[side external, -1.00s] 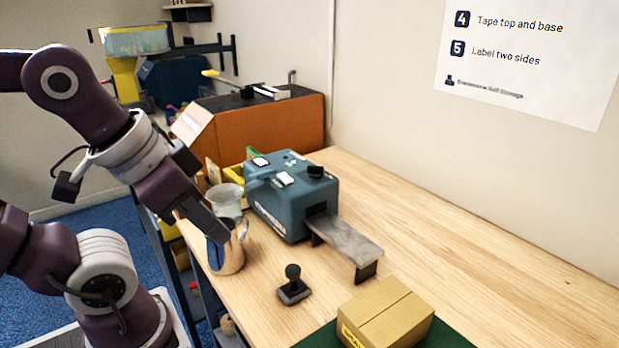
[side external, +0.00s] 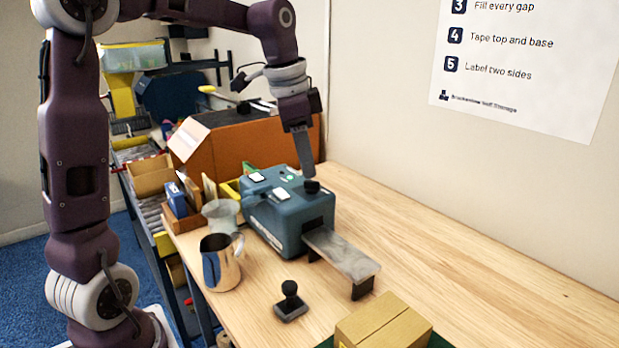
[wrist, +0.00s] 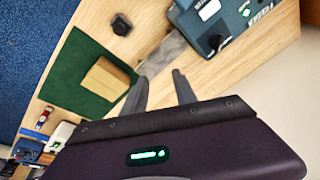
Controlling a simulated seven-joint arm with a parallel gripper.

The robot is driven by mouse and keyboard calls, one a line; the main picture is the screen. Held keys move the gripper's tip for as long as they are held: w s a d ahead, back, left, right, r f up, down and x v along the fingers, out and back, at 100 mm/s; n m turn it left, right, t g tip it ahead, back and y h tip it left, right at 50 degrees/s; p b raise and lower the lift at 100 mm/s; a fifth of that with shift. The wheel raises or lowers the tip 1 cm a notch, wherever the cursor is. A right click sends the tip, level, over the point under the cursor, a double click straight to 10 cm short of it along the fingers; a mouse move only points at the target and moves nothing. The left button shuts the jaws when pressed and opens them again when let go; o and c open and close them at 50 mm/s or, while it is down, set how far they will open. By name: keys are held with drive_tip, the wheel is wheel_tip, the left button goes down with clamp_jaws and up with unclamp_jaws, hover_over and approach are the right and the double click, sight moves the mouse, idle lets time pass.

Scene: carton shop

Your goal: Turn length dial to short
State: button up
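The teal tape machine (side external: 290,212) stands on the wooden bench. Its black dial (side external: 312,186) sits on top near the right end; its setting is too small to read. The machine also shows at the top of the wrist view (wrist: 238,22), with the dial (wrist: 216,42) on it. My gripper (side external: 308,172) points down close above the dial in the side view; I cannot tell whether it touches. In the wrist view my two fingers (wrist: 160,80) are apart with nothing between them, and the dial lies up and right of their tips.
A grey outfeed plate (side external: 342,252) extends from the machine. A metal jug (side external: 220,265), a black stamp (side external: 290,300) and a brown carton (side external: 383,325) stand in front. An orange box (side external: 240,140) is behind. The bench to the right is clear.

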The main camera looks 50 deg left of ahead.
drive_tip(key=w+a+f+m+h, duration=0.1)
drive_tip(key=w+a+f, duration=0.1)
drive_tip(key=w+a, duration=0.35)
drive_tip(key=m+h, duration=0.2)
approach(312, 181)
drive_tip(key=f, duration=0.1)
drive_tip(key=shift+t, duration=0.3)
drive_tip(key=x, duration=0.7)
drive_tip(key=shift+s, duration=0.15)
drive_tip(key=shift+d+f, duration=0.1)
drive_tip(key=shift+f, duration=0.2)
clamp_jaws()
